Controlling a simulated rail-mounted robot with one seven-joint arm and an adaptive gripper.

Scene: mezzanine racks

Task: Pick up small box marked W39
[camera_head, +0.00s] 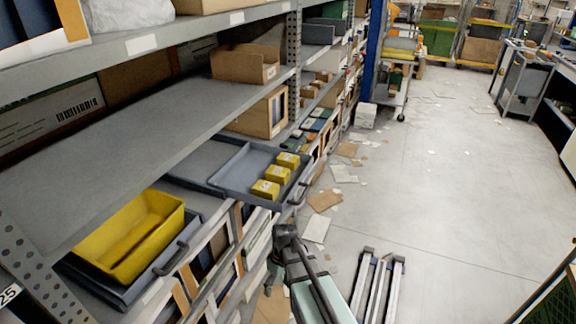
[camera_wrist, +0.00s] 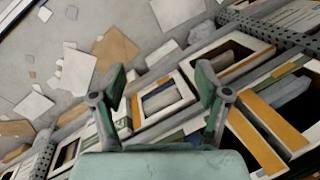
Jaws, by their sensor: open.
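Three small yellow boxes stand in a row on a pulled-out grey tray in the head view: a near box (camera_head: 265,189), a middle box (camera_head: 278,174) and a far box (camera_head: 288,160). They have pale labels, too small to read, so I cannot tell which is W39. The grey tray (camera_head: 232,172) sticks out from the rack over the aisle. My gripper (camera_wrist: 160,80) is open and empty in the wrist view, with its fingers spread wide. It points at the lower shelves and floor, and no yellow box shows there. In the head view my arm is below and right of the tray.
A yellow bin (camera_head: 128,240) sits on another pulled-out tray at the lower left. A grey shelf (camera_head: 130,135) runs above the trays, with cardboard boxes (camera_head: 245,64) on it. Cardboard and paper scraps (camera_head: 325,201) litter the floor. The aisle at right is mostly open.

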